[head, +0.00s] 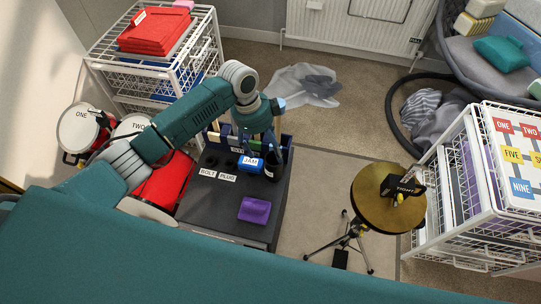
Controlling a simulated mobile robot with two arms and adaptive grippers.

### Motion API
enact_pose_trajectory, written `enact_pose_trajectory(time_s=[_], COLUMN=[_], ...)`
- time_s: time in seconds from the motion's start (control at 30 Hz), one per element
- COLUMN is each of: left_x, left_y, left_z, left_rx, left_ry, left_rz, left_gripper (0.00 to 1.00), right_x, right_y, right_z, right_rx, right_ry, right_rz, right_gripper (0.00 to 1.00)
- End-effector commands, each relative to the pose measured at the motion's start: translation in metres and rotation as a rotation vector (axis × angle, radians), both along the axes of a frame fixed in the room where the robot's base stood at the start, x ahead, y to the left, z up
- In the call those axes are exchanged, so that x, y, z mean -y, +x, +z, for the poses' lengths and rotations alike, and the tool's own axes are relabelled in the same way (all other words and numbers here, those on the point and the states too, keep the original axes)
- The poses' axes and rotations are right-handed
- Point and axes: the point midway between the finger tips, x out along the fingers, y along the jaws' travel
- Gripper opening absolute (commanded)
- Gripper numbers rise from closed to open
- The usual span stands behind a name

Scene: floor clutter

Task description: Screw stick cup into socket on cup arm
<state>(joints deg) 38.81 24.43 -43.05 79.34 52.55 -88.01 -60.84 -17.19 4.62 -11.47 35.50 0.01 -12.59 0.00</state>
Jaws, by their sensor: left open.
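My left arm reaches in from the left over a dark-topped cabinet (225,215). My left gripper (276,150) points down above the cabinet's back right part and is open. A small black cylindrical thing (272,172), which may be the stick cup, stands just below the fingers at the cabinet's right edge. I cannot tell whether the fingers touch it. I cannot make out the cup arm or its socket for certain. My right gripper is not in view.
A blue item labelled JAM (250,165), BOLT and PLUG labels and a purple block (255,210) are on the cabinet. A brass cymbal (375,200) on a tripod stands right. Wire drawer racks (460,205) flank the area. Drums (82,128) stand left. Carpet between is partly clear.

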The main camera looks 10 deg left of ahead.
Motion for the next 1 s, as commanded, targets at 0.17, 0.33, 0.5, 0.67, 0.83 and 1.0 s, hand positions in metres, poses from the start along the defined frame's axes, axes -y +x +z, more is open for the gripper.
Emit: enact_pose_trajectory(time_s=[0.17,0.33,0.5,0.67,0.83,1.0], left_x=[-0.007,-0.01,-0.01,-0.01,-0.01,-0.01], left_y=[0.0,-0.001,-0.001,-0.001,-0.001,-0.001], left_z=[0.03,0.042,0.044,0.044,0.044,0.044], left_rx=[0.002,-0.001,-0.002,-0.002,-0.002,-0.002], left_ry=[0.0,-0.001,0.0,0.0,0.0,0.0], left_rz=[-0.001,0.0,0.0,0.0,-0.001,-0.001], left_gripper=[0.72,0.72,0.72,0.72,0.72,0.72], right_x=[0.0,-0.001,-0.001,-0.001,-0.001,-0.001], right_y=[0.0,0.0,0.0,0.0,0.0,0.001], right_z=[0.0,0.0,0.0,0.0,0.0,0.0], right_rx=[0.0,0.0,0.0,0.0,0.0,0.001], right_ry=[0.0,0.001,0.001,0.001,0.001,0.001], right_rz=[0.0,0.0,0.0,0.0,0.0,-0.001], right_gripper=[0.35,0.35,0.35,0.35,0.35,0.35])
